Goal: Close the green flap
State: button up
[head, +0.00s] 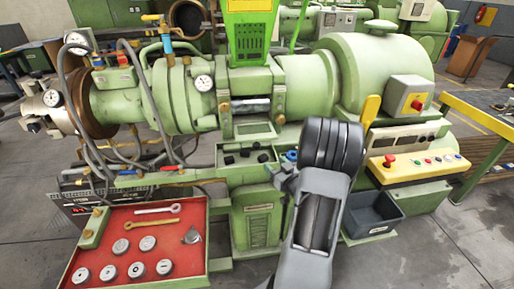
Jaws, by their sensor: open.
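The green extruder (176,100) fills the middle of the head view. A bright green slotted panel with a yellow top (249,42) stands upright above its central opening (251,106), where a shiny metal roller shows. I cannot tell for certain whether this panel is the flap. My gripper (279,171) is a small grey shape at the left of my dark arm, in front of the machine and below the opening. It is open, appears empty and is apart from the panel. My arm hides part of the machine's lower right front.
A red tray (188,262) with wrenches and round parts is at lower left. A dark bin (371,214) and a button panel (418,161) are right of my arm. Hoses (86,120) and gauges crowd the left. A yellow-edged table (483,112) stands at right.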

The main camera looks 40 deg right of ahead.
aim_at(258, 148)
jog(key=w, duration=0.4)
jog(key=w+p, duration=0.1)
jog(key=w, duration=0.4)
jog(key=w+d+p, duration=0.1)
jog(key=w, duration=0.3)
jog(key=shift+w, duration=0.2)
jog(key=shift+c, duration=0.4)
grip_shut()
jog(key=shift+a, duration=0.1)
